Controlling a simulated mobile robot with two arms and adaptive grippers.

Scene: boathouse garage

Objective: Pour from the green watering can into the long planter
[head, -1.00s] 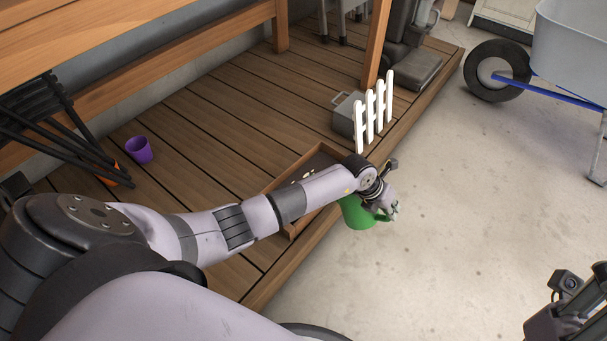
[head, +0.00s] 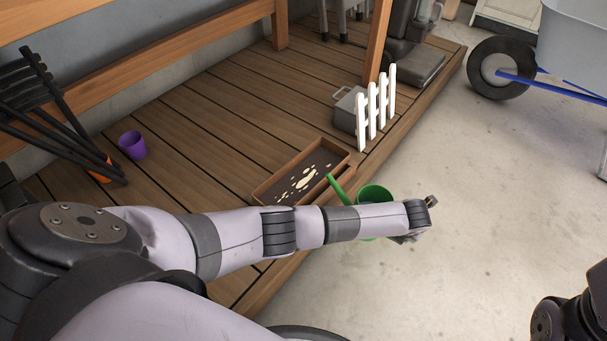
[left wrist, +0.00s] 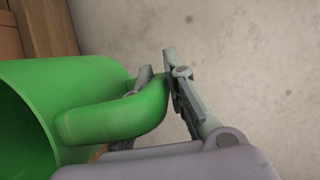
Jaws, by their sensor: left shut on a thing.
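The green watering can (head: 374,194) is off the deck's front edge, at the right end of my left forearm, which hides part of its body. Its opening faces up and its spout points up-left, the tip by the near right side of the long planter (head: 285,167). The planter is a brown box on the deck with dark soil and pale patches. My left gripper (head: 408,238) is shut on the can's handle; the left wrist view shows the fingers (left wrist: 160,82) at the green handle (left wrist: 112,118). No stream shows from the spout. My right gripper's fingers are out of view.
A small white picket fence (head: 376,105) and a grey box (head: 346,108) stand behind the planter. A purple pot (head: 132,145) and dark folded racks (head: 45,110) are at left. A wheelbarrow (head: 570,50) stands right. The concrete floor (head: 480,200) is clear.

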